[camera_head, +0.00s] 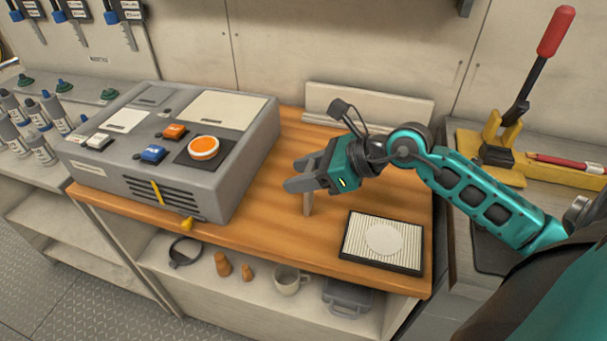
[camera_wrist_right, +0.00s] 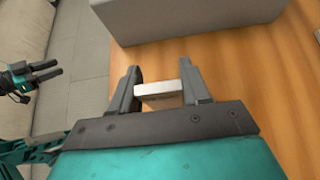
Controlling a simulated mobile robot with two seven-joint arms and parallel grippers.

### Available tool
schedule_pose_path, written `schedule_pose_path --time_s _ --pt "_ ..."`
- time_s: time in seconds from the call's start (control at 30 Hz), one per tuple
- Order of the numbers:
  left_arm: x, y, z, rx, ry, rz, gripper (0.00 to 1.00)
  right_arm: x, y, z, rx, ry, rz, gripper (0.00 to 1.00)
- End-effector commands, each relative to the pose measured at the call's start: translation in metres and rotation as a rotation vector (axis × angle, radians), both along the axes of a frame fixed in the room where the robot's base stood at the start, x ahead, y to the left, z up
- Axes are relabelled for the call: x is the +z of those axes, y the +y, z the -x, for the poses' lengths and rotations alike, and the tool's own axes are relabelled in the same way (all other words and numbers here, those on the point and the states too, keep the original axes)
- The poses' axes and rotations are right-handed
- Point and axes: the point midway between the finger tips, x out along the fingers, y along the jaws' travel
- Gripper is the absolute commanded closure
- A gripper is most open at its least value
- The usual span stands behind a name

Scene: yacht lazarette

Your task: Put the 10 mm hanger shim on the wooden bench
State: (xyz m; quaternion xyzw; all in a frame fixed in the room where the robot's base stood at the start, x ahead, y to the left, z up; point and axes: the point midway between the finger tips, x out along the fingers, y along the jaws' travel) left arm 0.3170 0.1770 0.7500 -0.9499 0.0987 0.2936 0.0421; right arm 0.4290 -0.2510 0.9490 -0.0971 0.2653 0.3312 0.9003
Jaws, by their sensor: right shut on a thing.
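My right gripper (camera_head: 294,174) is over the middle of the wooden bench (camera_head: 270,228). It is shut on a pale, flat piece, the hanger shim (camera_head: 308,204), which hangs upright below the fingers. In the right wrist view the shim (camera_wrist_right: 160,94) shows as a whitish block between the two fingers (camera_wrist_right: 158,84). I cannot read its size or tell whether its lower edge touches the wood. My left gripper (camera_wrist_right: 48,71) shows only at the left edge of the right wrist view, away from the bench, with its two fingers apart.
A grey control box (camera_head: 190,150) with coloured buttons fills the bench's left side. A ribbed pad with a white disc (camera_head: 384,240) lies front right. A pale ledge (camera_head: 370,103) stands at the back. Bare wood lies between box and pad. A red-handled lever (camera_head: 545,50) stands right.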

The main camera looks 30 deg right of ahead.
Motion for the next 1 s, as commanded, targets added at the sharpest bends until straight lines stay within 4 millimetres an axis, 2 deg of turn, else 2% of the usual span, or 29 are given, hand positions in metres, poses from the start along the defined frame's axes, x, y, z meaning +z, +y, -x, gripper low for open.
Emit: schedule_pose_path --time_s 0.4,0.43,0.7,1.0 --pt "-0.0030 -0.0002 -0.0011 0.000 -0.003 0.001 0.57 -0.0077 0.0000 -0.0001 0.001 -0.001 0.001 1.00" --pt "-0.0031 -0.0001 -0.0008 0.000 -0.002 0.000 0.57 -0.0080 0.0000 0.0000 0.001 -0.001 0.001 0.53" --pt "-0.0038 -0.0002 0.0026 0.000 0.005 0.000 0.57 -0.0067 0.0000 0.0001 0.000 0.000 0.000 0.28" --pt "-0.0005 -0.0003 0.0035 0.000 0.006 0.001 0.57 -0.0022 -0.0001 -0.0001 0.001 -0.001 0.001 0.28"
